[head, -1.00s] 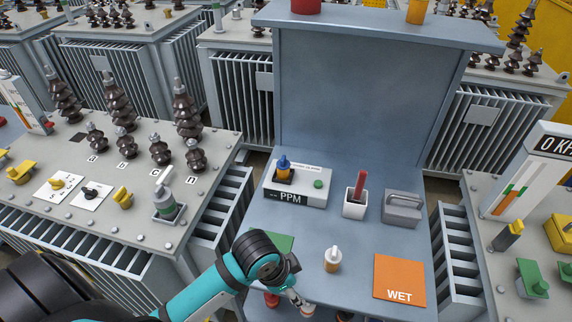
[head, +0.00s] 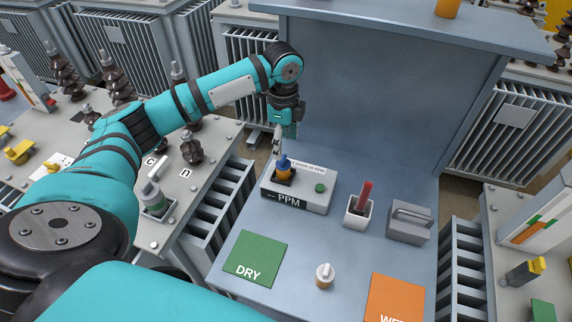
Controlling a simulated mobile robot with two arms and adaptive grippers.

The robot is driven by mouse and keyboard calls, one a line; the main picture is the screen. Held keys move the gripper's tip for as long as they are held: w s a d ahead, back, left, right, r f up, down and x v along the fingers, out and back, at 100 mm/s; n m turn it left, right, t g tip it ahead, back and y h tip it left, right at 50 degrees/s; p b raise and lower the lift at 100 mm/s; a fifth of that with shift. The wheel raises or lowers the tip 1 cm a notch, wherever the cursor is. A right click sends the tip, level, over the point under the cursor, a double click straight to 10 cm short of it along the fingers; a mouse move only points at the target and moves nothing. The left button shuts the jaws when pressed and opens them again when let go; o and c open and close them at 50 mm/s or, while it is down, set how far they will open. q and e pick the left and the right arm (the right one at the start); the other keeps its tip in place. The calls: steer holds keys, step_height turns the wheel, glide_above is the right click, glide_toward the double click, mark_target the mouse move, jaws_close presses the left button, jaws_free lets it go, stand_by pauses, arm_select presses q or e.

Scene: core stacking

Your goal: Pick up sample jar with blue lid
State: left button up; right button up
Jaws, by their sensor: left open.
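The sample jar with the blue lid (head: 284,167) stands upright in the dark socket on top of the grey PPM meter (head: 290,201). Its body is amber under the blue lid. My left gripper (head: 278,143) points down just above and slightly left of the jar's lid. It is open and holds nothing; its fingers are small and seen nearly edge-on, so I cannot tell whether they touch the lid. My right gripper is not in view.
A jar with a white lid (head: 324,277) stands between the green DRY mat (head: 256,258) and the orange WET mat (head: 393,300). A white cup (head: 359,212) with a red-handled tool and a grey box with a handle (head: 409,223) are right of the meter. A panel (head: 385,90) rises behind.

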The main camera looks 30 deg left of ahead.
mark_target(284, 157)
arm_select(q)
step_height(284, 157, down, 4)
steer(key=shift+s+f+p, duration=0.15)
steer(key=shift+p, duration=0.2)
steer(key=shift+f, duration=0.5)
step_height(284, 157, down, 4)
steer(key=shift+f+p, duration=0.25)
steer(key=shift+p, duration=0.55)
steer(key=shift+f, duration=0.25)
steer(key=c, duration=0.6)
jaws_close()
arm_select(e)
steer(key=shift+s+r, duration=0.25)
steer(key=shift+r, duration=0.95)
arm_select(q)
steer(key=shift+r, duration=0.15)
